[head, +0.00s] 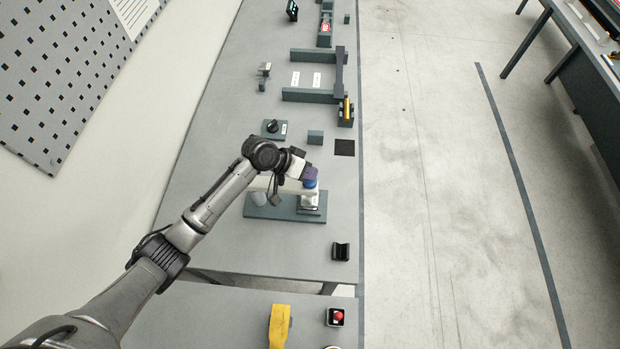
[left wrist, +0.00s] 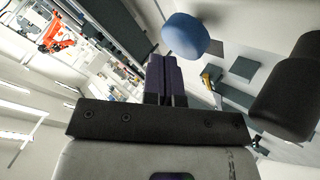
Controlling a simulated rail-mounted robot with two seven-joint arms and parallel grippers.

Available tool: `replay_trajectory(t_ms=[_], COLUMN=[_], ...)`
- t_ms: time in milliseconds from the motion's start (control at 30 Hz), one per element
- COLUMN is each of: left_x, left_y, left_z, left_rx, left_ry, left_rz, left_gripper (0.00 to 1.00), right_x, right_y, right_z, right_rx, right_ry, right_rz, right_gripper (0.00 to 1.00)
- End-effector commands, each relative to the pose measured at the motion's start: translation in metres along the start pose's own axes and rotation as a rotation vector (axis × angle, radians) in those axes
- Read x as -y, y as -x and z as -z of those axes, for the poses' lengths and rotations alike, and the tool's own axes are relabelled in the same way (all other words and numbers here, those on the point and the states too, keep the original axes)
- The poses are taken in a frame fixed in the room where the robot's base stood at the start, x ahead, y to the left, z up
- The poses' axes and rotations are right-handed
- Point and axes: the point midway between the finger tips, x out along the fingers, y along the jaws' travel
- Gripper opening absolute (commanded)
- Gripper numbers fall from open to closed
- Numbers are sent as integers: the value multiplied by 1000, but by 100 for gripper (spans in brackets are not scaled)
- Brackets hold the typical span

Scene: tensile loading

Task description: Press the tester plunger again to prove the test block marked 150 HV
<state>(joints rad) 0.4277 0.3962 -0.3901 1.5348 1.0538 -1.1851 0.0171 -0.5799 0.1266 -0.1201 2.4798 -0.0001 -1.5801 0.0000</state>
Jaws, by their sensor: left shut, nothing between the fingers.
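The tester stands on the grey bench, with its base plate (head: 266,212) below my left arm. Its blue plunger cap (head: 310,185) is at the right end of the pale tester arm. My left gripper (head: 311,173) has purple fingers, shut and empty, right at the cap in the head view. In the left wrist view, the shut fingers (left wrist: 163,78) point toward the blue plunger cap (left wrist: 185,36), with a small gap in the picture; I cannot tell whether they touch. A silvery piece (head: 309,202) sits under the plunger; no marking is readable. My right gripper is not in view.
A black knob box (head: 272,127), a grey block (head: 315,137) and a dark square pad (head: 344,147) lie beyond the tester. A black holder (head: 341,251) is nearer. A yellow item (head: 279,325) and red button box (head: 335,316) are on the near bench.

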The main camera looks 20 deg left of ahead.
Motion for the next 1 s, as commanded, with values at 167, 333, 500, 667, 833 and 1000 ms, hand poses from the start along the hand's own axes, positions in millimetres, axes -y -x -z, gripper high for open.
replay_trajectory(t_ms=[167,333,500,667,833,1000], left_x=[4,6,8,9,10,11], left_y=[-4,-6,-7,-9,-11,-12], left_z=[-5,-7,-10,-12,-13,-15], left_rx=[8,10,13,15,17,18], left_ry=[5,7,8,10,10,9], left_rz=[4,5,5,6,6,7], left_gripper=[0,0,0,0,0,0], right_x=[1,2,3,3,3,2], right_y=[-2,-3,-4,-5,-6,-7], right_z=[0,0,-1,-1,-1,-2], right_rx=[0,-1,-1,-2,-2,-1], right_ry=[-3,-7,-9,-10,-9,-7], right_rz=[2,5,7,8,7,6], right_gripper=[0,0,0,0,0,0])
